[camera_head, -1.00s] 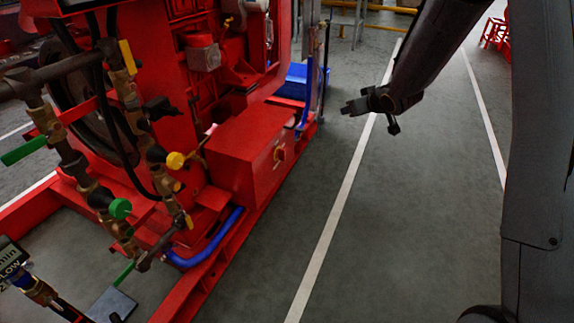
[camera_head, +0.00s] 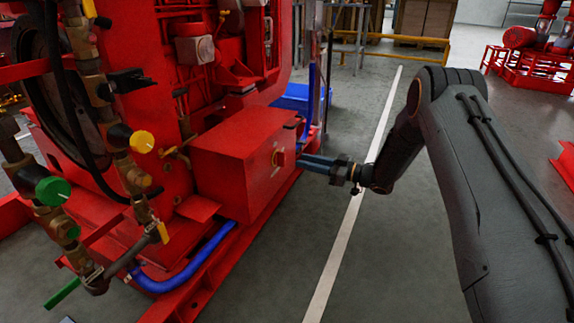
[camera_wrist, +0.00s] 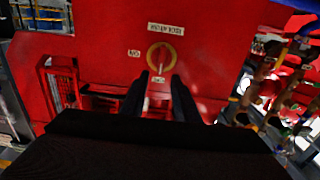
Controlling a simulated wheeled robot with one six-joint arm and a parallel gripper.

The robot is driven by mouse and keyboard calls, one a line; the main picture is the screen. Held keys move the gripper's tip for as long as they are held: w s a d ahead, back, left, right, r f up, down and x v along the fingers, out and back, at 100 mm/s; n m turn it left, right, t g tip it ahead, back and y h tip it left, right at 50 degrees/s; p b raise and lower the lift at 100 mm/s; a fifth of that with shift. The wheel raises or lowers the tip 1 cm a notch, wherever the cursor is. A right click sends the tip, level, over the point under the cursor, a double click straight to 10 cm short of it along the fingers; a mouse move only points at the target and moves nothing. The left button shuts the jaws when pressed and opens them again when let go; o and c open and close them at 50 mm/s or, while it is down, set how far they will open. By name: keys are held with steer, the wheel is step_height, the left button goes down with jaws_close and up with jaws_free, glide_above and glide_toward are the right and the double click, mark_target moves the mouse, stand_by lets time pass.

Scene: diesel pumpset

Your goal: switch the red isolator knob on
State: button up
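The isolator knob (camera_wrist: 161,58) sits on a yellow round plate on the side of a red box. In the wrist view its handle looks roughly upright. A label reading like "isolator" (camera_wrist: 166,29) is above it, with smaller labels at its left and below; these are too blurred to read surely. In the head view the knob (camera_head: 279,158) is on the right side of the red box (camera_head: 232,163). My gripper (camera_head: 300,162) points at it from the right, close in front. Its two fingers (camera_wrist: 161,78) are apart with nothing between them. Contact with the knob cannot be told.
Pipes with a yellow knob (camera_head: 142,141) and a green knob (camera_head: 53,190) stand left of the box. A blue hose (camera_head: 190,262) runs below it. The floor right of the box is clear, crossed by a white line (camera_head: 338,250).

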mark_target(281, 159)
steer(key=b+x, duration=0.3)
steer(key=x, duration=0.4)
steer(key=shift+a, duration=0.35)
jaws_close()
